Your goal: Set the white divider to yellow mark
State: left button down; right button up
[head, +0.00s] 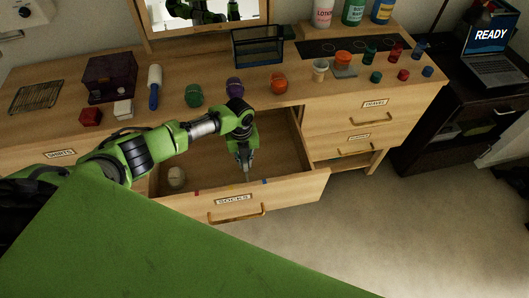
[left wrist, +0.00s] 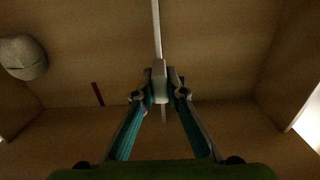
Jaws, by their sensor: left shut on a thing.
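The open drawer labelled SOCKS (head: 290,186) has small coloured marks along the inside of its front: a red mark (head: 196,191) at the left and a blue mark (head: 265,181) at the right. A faint yellow mark (head: 232,187) seems to lie between them. My left gripper (head: 244,168) reaches down into the drawer, near the front. In the left wrist view my left gripper (left wrist: 160,88) is shut on the grip of the thin white divider (left wrist: 157,28). The red mark (left wrist: 97,93) is left of it there. Yellow does not show there.
A pale rounded item (head: 176,178) lies at the drawer's left, clear of the gripper. Jars, a purple box (head: 110,77) and a black mesh basket (head: 258,46) stand on the dresser top. The floor at the right is free.

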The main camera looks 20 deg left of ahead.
pick_arm(q)
jog(key=s+a, duration=0.2)
jog(key=a, duration=0.1)
jog(key=s+a+p, duration=0.1)
jog(key=a, duration=0.1)
jog(key=shift+s, duration=0.1)
jog(key=c, duration=2)
grip_release()
jog(key=shift+d, duration=0.1)
jog(key=shift+c, duration=0.2)
notch_tip(320, 180, up, 12)
